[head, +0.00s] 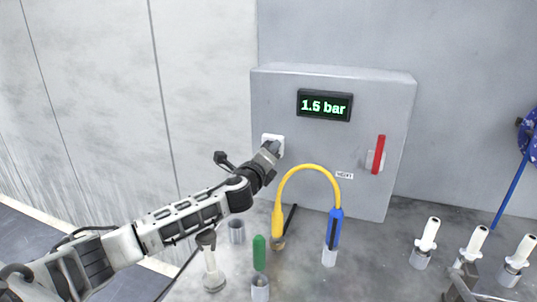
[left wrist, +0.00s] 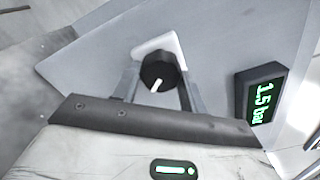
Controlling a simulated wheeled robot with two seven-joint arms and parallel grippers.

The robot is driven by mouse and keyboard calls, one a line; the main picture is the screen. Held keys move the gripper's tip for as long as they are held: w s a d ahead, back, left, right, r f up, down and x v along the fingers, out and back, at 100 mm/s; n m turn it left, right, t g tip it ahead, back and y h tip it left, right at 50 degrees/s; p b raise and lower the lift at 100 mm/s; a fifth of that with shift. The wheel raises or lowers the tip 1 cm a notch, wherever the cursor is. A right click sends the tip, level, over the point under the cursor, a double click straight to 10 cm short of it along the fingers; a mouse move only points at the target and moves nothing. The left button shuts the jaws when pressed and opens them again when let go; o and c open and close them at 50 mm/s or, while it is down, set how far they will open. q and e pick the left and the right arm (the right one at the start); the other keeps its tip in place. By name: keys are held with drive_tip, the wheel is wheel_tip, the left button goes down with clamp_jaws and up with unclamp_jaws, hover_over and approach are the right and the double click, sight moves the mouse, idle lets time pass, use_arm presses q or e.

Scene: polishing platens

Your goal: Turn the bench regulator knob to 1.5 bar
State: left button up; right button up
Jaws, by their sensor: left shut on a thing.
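The grey regulator box (head: 330,150) stands against the back wall. Its display (head: 324,105) reads 1.5 bar in green, and the display also shows in the left wrist view (left wrist: 262,95). The round black knob (left wrist: 158,68) with a white pointer mark sits on a white plate (head: 279,140) on the box's front. My left gripper (head: 271,148) reaches the knob and hides it in the head view. In the left wrist view its two fingers stand on either side of the knob, shut on it.
A red handle (head: 379,154) is on the box's right side. Several white-handled tools stand in holders at right.

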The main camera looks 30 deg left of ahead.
idle(0.3)
use_arm(q)
drive_tip(key=o, duration=1)
drive_tip(key=shift+b+v, duration=1.35)
drive_tip(key=shift+v, duration=6.65)
use_arm(e)
drive_tip(key=shift+w+a+f, duration=0.15)
drive_tip(key=shift+a+f, duration=0.15)
drive_tip(key=shift+f, duration=0.25)
use_arm(q)
drive_tip(key=shift+a, duration=0.1)
use_arm(e)
drive_tip(key=shift+d, duration=0.1)
